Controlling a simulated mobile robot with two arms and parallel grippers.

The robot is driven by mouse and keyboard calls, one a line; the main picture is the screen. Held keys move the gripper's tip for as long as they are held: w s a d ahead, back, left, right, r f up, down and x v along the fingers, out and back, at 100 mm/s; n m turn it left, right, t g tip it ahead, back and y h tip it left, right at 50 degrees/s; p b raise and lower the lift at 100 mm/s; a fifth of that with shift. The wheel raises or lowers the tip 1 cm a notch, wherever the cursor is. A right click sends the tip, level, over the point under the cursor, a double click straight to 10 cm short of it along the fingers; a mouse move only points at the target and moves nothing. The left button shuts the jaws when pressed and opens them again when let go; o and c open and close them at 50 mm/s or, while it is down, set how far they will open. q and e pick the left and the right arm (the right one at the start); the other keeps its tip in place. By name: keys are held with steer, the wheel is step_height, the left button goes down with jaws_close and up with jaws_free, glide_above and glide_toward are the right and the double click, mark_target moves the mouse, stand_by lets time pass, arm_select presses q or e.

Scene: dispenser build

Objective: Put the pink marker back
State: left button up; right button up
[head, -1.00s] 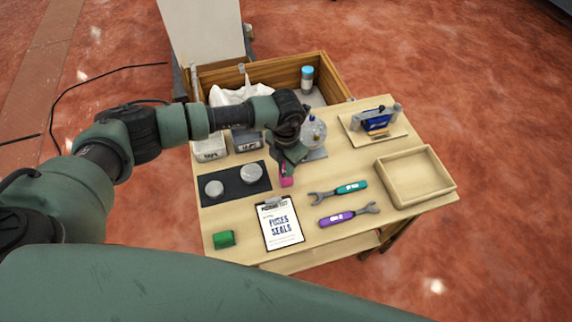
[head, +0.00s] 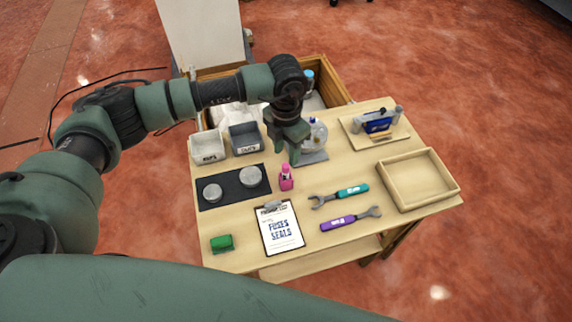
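The pink marker (head: 286,178) stands upright on the table, just right of the dark mat, with nothing touching it. My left gripper (head: 293,156) is above and slightly behind the marker, pointing down and clear of it. Its fingers are seen nearly edge-on, so the gap between them is hard to make out; they appear parted and hold nothing visible. My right gripper is not in view.
The dark mat (head: 232,194) bears two grey discs. A clear bottle (head: 318,135) stands behind the gripper. Two labelled bins (head: 245,139), a clipboard (head: 281,228), a green block (head: 221,243), two wrenches (head: 346,191) and an empty wooden tray (head: 447,188) surround it.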

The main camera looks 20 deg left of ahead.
arm_select(q)
steer(key=shift+r+b, duration=0.35)
steer(key=shift+r, duration=1.55)
